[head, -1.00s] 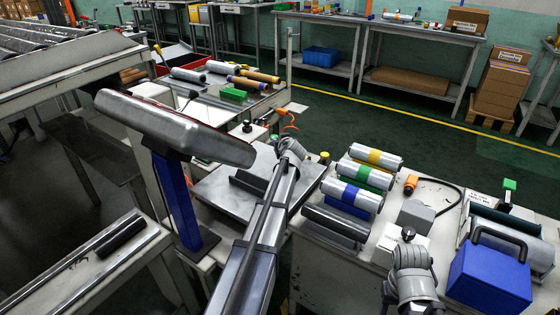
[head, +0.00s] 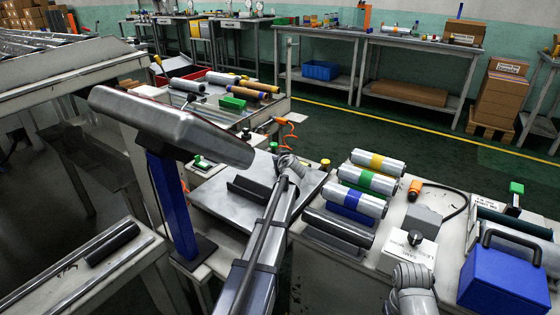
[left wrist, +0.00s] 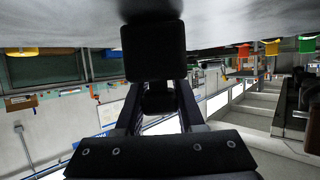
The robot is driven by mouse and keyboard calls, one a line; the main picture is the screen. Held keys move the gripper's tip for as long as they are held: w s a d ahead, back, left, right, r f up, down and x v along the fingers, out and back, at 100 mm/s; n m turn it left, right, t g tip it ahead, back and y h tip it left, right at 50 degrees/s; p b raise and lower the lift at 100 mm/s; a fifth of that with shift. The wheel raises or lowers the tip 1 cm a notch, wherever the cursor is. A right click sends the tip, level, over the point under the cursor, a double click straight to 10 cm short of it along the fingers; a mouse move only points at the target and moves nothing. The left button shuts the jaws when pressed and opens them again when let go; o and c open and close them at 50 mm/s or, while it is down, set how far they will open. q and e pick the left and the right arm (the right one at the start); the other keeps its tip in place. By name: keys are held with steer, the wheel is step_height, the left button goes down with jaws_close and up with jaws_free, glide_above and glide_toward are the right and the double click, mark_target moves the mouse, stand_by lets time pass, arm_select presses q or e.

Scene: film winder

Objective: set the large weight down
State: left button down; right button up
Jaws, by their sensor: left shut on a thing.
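In the left wrist view my left gripper (left wrist: 155,85) is shut on a dark, rounded block, which I take as the large weight (left wrist: 153,50). The block is close to a grey surface along the top of that view, with a dark shadow or reflection there. I cannot tell if they touch. In the head view my left wrist is above the grey metal plate (head: 222,200); it hides the jaws and the weight. My right arm's wrist shows at the bottom right, with its jaws out of sight.
Film rolls (head: 368,180) lie right of the plate. A grey block (head: 423,219), an orange-tipped tool (head: 415,188) and a blue case (head: 502,279) are farther right. A silver box on a blue post (head: 172,205) stands to the left. A yellow-topped knob (head: 325,163) is behind the plate.

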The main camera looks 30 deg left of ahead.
arm_select(q)
steer(key=shift+f, duration=0.2)
steer(key=c, duration=0.5)
jaws_free()
steer(key=shift+r, duration=0.1)
steer(key=shift+r, duration=0.1)
steer(key=shift+s+d+r, duration=0.2)
steer(key=shift+s, duration=0.1)
steer(key=p+v, duration=0.4)
steer(key=v, duration=0.7)
steer(key=shift+s+d+p, duration=0.1)
steer(key=shift+d+p, duration=0.05)
steer(key=shift+p, duration=0.2)
